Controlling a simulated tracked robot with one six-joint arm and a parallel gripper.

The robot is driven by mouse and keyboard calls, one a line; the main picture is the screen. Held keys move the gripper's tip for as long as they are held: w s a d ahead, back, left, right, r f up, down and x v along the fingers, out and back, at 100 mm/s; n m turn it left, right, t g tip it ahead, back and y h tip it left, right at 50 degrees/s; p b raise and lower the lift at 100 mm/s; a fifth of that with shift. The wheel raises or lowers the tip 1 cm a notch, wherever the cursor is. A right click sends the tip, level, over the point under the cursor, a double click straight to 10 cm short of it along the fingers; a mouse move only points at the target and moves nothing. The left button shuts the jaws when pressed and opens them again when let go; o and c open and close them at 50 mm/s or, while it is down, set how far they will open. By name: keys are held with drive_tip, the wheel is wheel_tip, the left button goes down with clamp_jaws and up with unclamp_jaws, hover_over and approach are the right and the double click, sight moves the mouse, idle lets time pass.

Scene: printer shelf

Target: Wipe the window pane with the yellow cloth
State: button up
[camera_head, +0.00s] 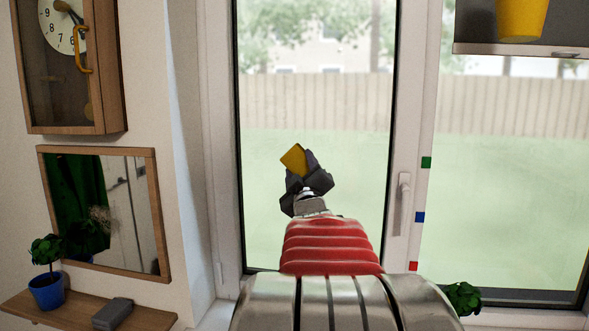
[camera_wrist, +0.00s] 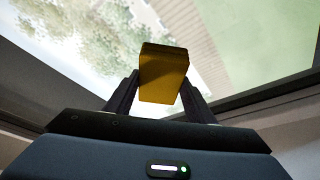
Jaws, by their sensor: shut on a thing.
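The yellow cloth (camera_head: 294,159) is a small folded block held at the end of my arm. My gripper (camera_head: 309,172) is shut on it, in front of the left window pane (camera_head: 330,110). In the wrist view the cloth (camera_wrist: 163,72) sits between the two dark fingers of my gripper (camera_wrist: 160,92), with the pane (camera_wrist: 110,45) behind it, seen tilted. I cannot tell whether the cloth touches the glass. The pane shows a lawn, a fence and trees outside. My arm hides the lower middle of the pane.
A white window handle (camera_head: 403,200) and small green, blue and red squares are on the frame right of the pane. At left are a wall clock (camera_head: 70,60), a mirror (camera_head: 105,215) and a shelf (camera_head: 75,313) with a potted plant (camera_head: 46,285). A yellow pot (camera_head: 521,18) stands upper right.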

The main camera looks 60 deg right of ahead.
drive_tip(key=shift+s+d, duration=0.45)
drive_tip(key=shift+s, duration=0.4)
drive_tip(key=s, duration=0.1)
drive_tip(key=s+d, duration=0.1)
drive_tip(key=s, duration=0.1)
drive_tip(key=shift+s+d, duration=0.2)
drive_tip(key=shift+s, duration=0.05)
drive_tip(key=shift+a, duration=0.1)
drive_tip(key=shift+s+a, duration=0.35)
drive_tip(key=shift+a, duration=0.55)
drive_tip(key=shift+s+a, duration=0.4)
drive_tip(key=shift+a, duration=0.55)
drive_tip(key=shift+s+a, duration=0.35)
drive_tip(key=shift+a, duration=0.55)
drive_tip(key=a, duration=0.1)
drive_tip(key=s+a, duration=0.1)
drive_tip(key=shift+s+a, duration=0.1)
drive_tip(key=shift+a, duration=0.25)
